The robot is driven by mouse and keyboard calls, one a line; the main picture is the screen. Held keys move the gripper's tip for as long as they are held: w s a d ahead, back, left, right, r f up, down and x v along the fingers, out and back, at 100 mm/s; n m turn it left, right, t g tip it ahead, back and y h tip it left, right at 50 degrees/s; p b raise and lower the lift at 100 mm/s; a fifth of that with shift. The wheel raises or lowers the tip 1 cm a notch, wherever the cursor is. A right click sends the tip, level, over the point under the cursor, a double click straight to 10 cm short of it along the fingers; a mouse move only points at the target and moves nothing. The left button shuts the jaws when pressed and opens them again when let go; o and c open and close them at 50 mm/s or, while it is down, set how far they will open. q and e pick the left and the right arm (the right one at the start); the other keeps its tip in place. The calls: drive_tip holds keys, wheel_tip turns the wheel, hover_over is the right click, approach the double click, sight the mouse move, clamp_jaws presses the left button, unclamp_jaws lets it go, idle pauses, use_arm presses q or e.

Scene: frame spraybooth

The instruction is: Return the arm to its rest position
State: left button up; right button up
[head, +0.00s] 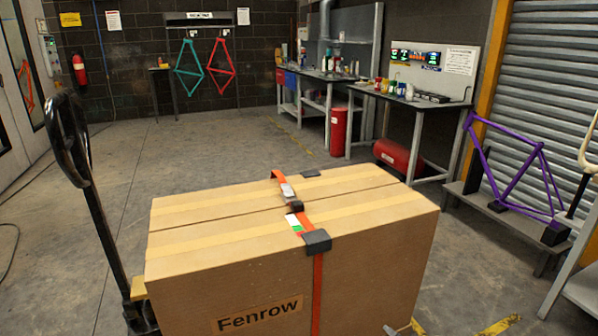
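Neither of my grippers nor my arms can be made out in the head view. A large cardboard box (380,265) marked "Fenrow" fills the lower middle. An orange strap (317,290) runs over its top and down its front, with a metal buckle (289,192) on top and a dark corner protector (316,241) at the front edge. A small grey shape (392,330) shows at the bottom edge; I cannot tell what it is.
A pallet jack handle (88,185) stands left of the box. A purple bicycle frame (512,178) rests on a low bench at right. Workbenches (440,103) and a red cylinder (397,157) stand behind. Open floor (215,150) lies beyond the box.

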drive_tip(key=s+m+g+p, duration=0.2)
drive_tip(key=s+m+g, duration=0.65)
drive_tip(key=s, duration=1.15)
wheel_tip(320, 180, up, 24)
drive_tip(key=p, duration=2.5)
drive_tip(key=shift+d+r, duration=0.15)
drive_tip(key=shift+d, duration=0.05)
